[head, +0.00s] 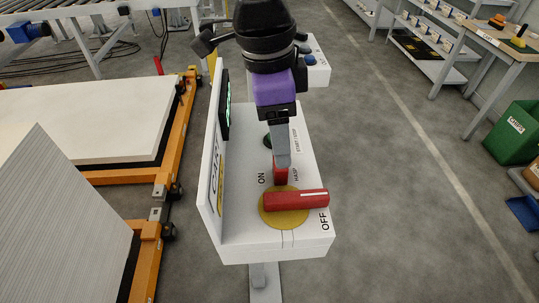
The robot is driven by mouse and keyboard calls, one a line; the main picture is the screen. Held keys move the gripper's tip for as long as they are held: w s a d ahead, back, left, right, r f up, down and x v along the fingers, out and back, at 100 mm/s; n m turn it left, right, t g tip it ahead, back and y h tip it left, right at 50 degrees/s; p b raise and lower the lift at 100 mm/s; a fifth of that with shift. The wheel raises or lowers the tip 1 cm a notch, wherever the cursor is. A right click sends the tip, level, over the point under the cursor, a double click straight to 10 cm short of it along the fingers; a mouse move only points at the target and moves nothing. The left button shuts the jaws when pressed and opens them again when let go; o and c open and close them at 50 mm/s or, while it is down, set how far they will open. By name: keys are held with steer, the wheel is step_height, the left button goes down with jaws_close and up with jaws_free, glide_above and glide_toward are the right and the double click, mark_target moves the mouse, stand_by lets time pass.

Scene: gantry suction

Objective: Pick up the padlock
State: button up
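My gripper (282,163) points down over the white control box in the head view. Its grey fingers are seen edge-on, so the gap between them is hidden. A red switch handle (300,200) lies across a yellow disc (270,219) just in front, pointing towards "OFF".
The white control box (240,235) stands on a post and has an upright sign panel (216,170) on its left. An orange-framed pallet line (172,165) is at left. Shelves, a workbench (505,45) and a green bin (515,133) stand at right. Grey floor between is clear.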

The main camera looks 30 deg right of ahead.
mark_target(280, 175)
steer(key=shift+d+f+p, duration=0.2)
steer(key=shift+f+p, duration=0.1)
steer(key=shift+f, duration=1.65)
steer(key=shift+d+f+p, duration=0.15)
steer(key=shift+f+p, duration=0.15)
steer(key=shift+f, duration=1.6)
jaws_close()
steer(key=shift+r, duration=0.1)
